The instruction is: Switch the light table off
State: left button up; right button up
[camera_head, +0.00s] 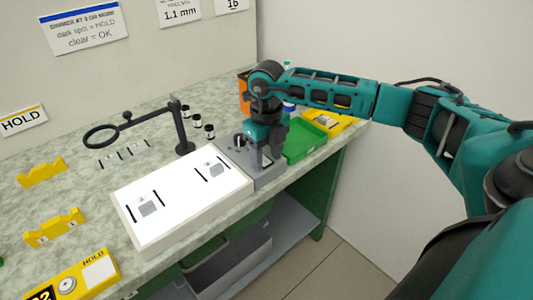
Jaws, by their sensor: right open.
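The light table (185,215) is a white slab on the bench, and its top is bright white, with dark bars and grey patches on it. A grey block (238,150) adjoins its right end. My right gripper (268,162) points down over this grey block, open, with no object seen between its fingers. Whether the fingertips touch the block cannot be told. A switch is not clearly visible; the gripper covers part of the block. My left gripper is not in view.
A black stand with a ring (183,128) rises behind the light table. A green tray (305,138) and a yellow bin (333,122) sit right of my gripper. Yellow holders (54,228) stand at left. Small dark-capped vials (197,121) stand near the stand.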

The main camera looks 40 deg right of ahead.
grip_shut()
jog(key=shift+w+r+g+p, duration=0.25)
jog(key=shift+g+p, duration=0.3)
jog(key=shift+g, duration=0.15)
jog(key=shift+w+g, duration=0.15)
jog(key=shift+g, duration=0.55)
grip_release()
jog(key=v, duration=1.2)
jog(key=shift+w+a+r, duration=0.2)
jog(key=shift+r, duration=0.2)
